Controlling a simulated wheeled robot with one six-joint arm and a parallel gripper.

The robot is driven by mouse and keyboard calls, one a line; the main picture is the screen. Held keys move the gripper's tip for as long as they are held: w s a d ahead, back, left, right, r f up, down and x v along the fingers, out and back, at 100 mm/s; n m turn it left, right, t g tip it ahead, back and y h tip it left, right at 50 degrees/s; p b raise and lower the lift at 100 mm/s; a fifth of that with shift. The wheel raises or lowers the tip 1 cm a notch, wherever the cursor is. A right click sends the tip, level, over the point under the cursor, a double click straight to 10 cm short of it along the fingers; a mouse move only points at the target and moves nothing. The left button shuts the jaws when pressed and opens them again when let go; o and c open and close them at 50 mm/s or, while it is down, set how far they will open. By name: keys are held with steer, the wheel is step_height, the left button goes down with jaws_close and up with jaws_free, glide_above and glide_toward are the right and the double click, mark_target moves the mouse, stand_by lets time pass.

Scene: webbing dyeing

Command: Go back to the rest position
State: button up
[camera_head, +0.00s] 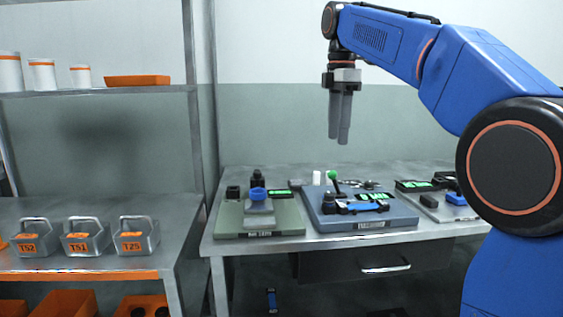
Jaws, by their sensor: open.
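My gripper (340,138) hangs from the end of my blue arm, pointing down, at the upper middle of the head view. It is open and empty, with its two grey fingers seen nearly edge-on. It is well above the workbench (230,246) and apart from everything on it. My arm reaches in from the right side of the picture.
On the workbench are a green-grey board (285,222) with a blue-topped part, a blue board (398,218) with a green-knobbed lever (332,176), and another board (450,212). Air around my gripper is clear.

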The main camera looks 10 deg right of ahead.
steer(key=s+d+f+m+t, duration=0.2)
steer(key=s+f+m, duration=0.7)
steer(key=s+f, duration=0.6)
steer(key=s+d+f+m+t, duration=0.2)
steer(key=s+d+f+m, duration=0.2)
steer(key=s+f+m, duration=0.5)
steer(key=s+f, duration=0.3)
steer(key=f, duration=0.3)
steer(key=s+f, duration=0.3)
steer(key=f, duration=0.3)
steer(key=shift+s+d+f+m, duration=0.3)
steer(key=shift+d+f, duration=0.05)
steer(key=shift+f, duration=0.05)
